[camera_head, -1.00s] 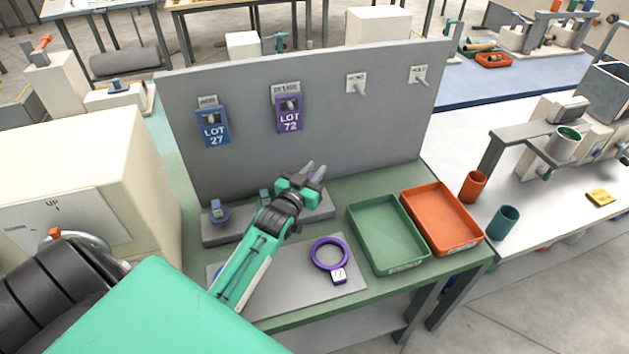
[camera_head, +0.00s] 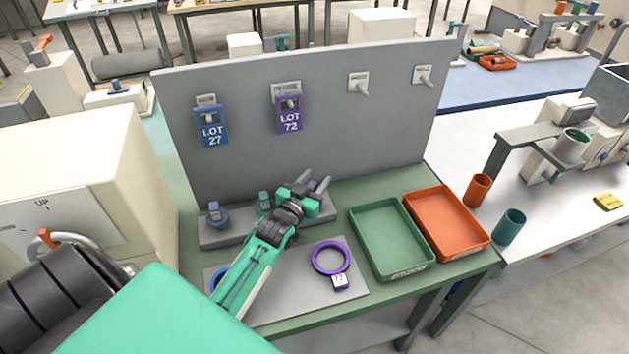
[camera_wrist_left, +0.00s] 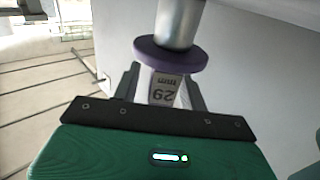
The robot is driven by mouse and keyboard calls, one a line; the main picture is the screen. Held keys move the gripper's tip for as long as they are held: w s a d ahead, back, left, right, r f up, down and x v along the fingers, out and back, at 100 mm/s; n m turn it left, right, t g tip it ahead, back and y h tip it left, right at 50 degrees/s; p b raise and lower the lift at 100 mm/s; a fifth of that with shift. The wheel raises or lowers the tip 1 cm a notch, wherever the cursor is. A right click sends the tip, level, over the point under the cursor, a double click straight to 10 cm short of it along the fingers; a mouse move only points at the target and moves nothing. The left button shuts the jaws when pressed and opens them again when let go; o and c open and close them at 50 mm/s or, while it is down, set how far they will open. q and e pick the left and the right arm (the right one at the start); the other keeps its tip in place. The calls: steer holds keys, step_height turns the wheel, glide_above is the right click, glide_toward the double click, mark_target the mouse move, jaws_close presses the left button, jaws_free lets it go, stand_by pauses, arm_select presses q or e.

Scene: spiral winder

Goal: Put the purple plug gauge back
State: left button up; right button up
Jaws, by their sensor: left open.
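The purple plug gauge shows in the left wrist view, with a metal cylinder, a purple collar (camera_wrist_left: 170,55) and a pale handle marked 29 mm (camera_wrist_left: 164,90). My left gripper (camera_head: 312,181) is open, its fingers on either side of the handle, with gaps visible; it also shows in the left wrist view (camera_wrist_left: 161,88). In the head view only a small purple bit shows between the fingers, over the right end of the grey rack (camera_head: 225,236). The cylinder's far end is out of frame, so I cannot tell whether it is seated. My right gripper is not in view.
The rack also holds a blue gauge (camera_head: 217,215) and a teal gauge (camera_head: 264,201). A purple ring (camera_head: 330,257) lies on the grey mat (camera_head: 290,305). A green tray (camera_head: 390,240) and an orange tray (camera_head: 448,222) stand right. An upright grey panel (camera_head: 330,135) stands behind.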

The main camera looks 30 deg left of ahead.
arm_select(q)
steer(key=shift+s+r, duration=0.1)
steer(key=s+b, duration=0.2)
steer(key=s, duration=0.9)
steer(key=shift+s+d, duration=0.35)
steer(key=shift+d, duration=0.1)
